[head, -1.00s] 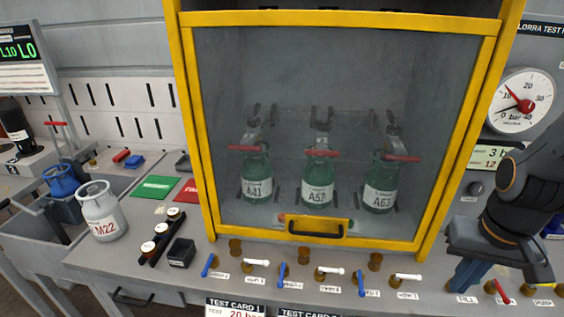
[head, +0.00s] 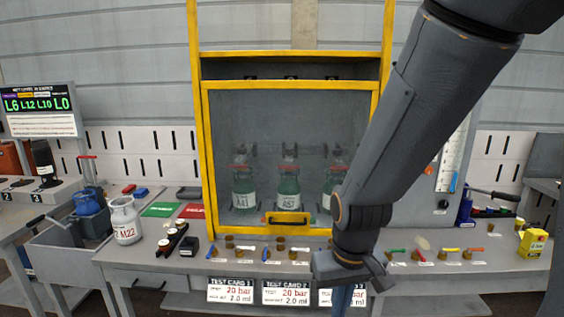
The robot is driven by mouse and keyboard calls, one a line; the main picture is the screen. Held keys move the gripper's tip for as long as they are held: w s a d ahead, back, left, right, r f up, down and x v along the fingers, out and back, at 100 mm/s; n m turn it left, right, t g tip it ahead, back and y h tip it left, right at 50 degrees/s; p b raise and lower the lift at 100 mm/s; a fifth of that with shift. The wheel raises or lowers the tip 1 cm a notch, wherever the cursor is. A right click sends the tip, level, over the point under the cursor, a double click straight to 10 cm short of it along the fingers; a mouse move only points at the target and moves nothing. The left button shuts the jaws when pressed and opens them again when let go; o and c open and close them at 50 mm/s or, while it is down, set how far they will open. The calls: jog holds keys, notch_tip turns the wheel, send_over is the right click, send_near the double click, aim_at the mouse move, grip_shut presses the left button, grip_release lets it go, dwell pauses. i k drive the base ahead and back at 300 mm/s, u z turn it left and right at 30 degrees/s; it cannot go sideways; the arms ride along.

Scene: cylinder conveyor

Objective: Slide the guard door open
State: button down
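The guard door (head: 290,102) is a clear panel in a yellow frame on the front of the test cabinet. It is down and covers the opening. Its black handle (head: 286,219) is on a yellow plate at the door's bottom middle. Behind the panel stand green cylinders A41 (head: 244,192) and A57 (head: 288,190), and a third (head: 330,190) partly hidden by my arm. My gripper (head: 349,297) points down in front of the bench, lower and to the right of the handle, apart from it. My wrist hides whether its fingers are open.
Several small coloured valve levers (head: 266,253) line the bench front below the door. Grey cylinder M22 (head: 126,222) and a black rack (head: 172,240) stand at left. A yellow box (head: 532,244) stands at right. Test cards (head: 236,290) hang at the front.

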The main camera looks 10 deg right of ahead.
aim_at(288, 224)
jog(key=z, duration=0.1)
jog(key=i, duration=1)
jog(key=u, duration=0.2)
jog(key=k, duration=1.1)
jog(key=z, duration=0.4)
jog(key=i, duration=0.6)
jog(key=u, duration=0.5)
